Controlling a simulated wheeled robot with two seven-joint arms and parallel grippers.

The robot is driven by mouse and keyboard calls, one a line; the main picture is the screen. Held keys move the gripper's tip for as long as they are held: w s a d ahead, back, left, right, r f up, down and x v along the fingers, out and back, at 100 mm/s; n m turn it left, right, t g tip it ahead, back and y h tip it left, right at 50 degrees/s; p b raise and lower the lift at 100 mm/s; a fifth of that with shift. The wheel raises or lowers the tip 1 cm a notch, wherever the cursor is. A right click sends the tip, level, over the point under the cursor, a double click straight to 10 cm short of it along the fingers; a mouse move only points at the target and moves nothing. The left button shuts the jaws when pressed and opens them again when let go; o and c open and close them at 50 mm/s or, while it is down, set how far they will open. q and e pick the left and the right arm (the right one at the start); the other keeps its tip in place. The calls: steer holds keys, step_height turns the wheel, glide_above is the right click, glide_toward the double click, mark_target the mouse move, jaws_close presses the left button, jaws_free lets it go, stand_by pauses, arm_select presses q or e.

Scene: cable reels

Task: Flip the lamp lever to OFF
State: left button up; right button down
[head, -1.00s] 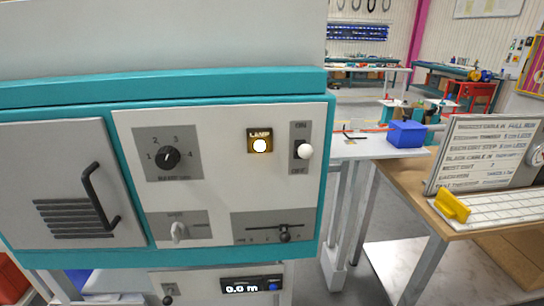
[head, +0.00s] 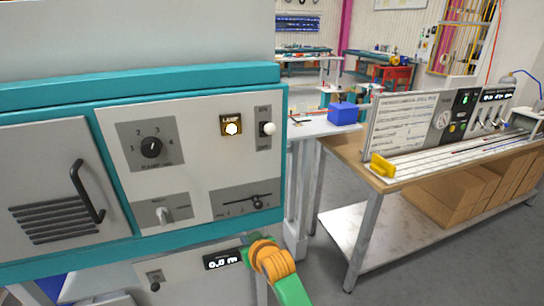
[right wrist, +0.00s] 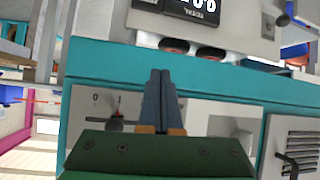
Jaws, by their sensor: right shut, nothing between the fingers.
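The lamp lever (head: 269,128) has a white ball knob and sits on a grey plate marked ON above and OFF below, at the right of the panel in the head view. Its knob sticks out; I cannot tell which way it is thrown. The lamp (head: 232,128) beside it glows white in a brown-gold LAMP plate. My right gripper (right wrist: 161,75) is shut and empty in the right wrist view. In the head view my orange and green right arm shows below the panel, well below the lever; its fingertips are hard to make out. My left gripper is not in view.
The white panel also bears a rotary selector (head: 151,147), a toggle (head: 163,214) and a slider (head: 257,202). A door with a black handle (head: 86,190) is at left. A 0.0 m display (head: 222,259) sits below. A workbench (head: 352,154) stands to the right.

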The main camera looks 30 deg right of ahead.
step_height(320, 180, up, 16)
steer(key=d+m+t+h, duration=0.1)
steer(key=d+m+t, duration=0.1)
steer(key=d+t, duration=0.1)
steer(key=s+d+r+m+t+h, duration=0.1)
steer(key=s+r, duration=0.3)
steer(key=r, duration=0.5)
steer(key=s+d+r+m+t+h+p, duration=0.1)
steer(key=s+r, duration=0.4)
steer(key=r, duration=0.5)
steer(key=shift+d+r+m+t+h, duration=0.2)
steer(key=shift+d+m+t+h, duration=0.3)
steer(key=shift+d+t+h, duration=0.3)
steer(key=shift+w+p, duration=0.1)
steer(key=shift+p, duration=0.2)
